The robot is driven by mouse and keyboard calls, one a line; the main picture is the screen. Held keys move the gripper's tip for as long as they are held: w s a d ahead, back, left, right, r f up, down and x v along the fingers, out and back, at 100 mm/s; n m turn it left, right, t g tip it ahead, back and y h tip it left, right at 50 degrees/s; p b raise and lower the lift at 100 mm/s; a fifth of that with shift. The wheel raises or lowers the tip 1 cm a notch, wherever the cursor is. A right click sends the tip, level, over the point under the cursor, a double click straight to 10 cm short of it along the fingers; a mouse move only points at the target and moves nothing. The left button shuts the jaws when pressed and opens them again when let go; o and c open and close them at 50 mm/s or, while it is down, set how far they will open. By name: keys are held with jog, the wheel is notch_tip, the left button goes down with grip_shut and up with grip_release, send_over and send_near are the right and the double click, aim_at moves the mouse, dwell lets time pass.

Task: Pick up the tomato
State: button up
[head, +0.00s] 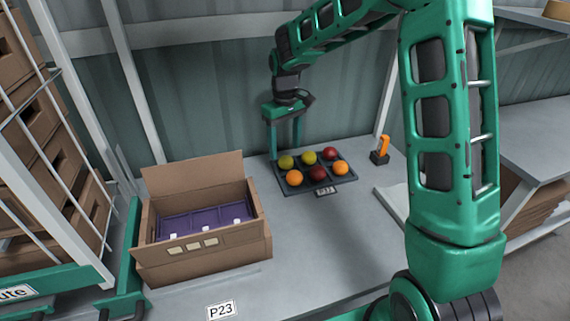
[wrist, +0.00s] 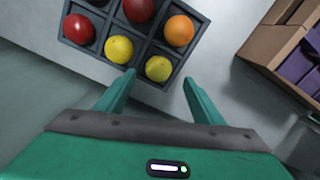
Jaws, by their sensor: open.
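A dark tray (head: 300,190) on the bench holds several tomatoes in separate cells. The back row has a yellow-green tomato (head: 286,162), a yellow one (head: 309,158) and a red one (head: 330,153). The front row has an orange one (head: 294,177), a dark red one (head: 317,173) and another orange one (head: 340,168). My gripper (head: 285,153) is open and empty at the tray's back left, pointing down. In the wrist view, the yellow-green tomato (wrist: 158,68) lies between and slightly beyond the fingertips (wrist: 158,78). Contact cannot be told.
An open cardboard box (head: 205,240) with a purple insert stands left of the tray. A small orange-and-black item (head: 381,150) stands to the right. A ribbed wall (head: 200,110) rises behind.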

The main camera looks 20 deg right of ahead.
aim_at(286, 157)
jog(key=shift+d+f, duration=0.15)
jog(key=shift+f, duration=1.15)
jog(key=shift+d+f, duration=0.1)
jog(key=shift+f, duration=1.2)
jog(key=c, duration=0.9)
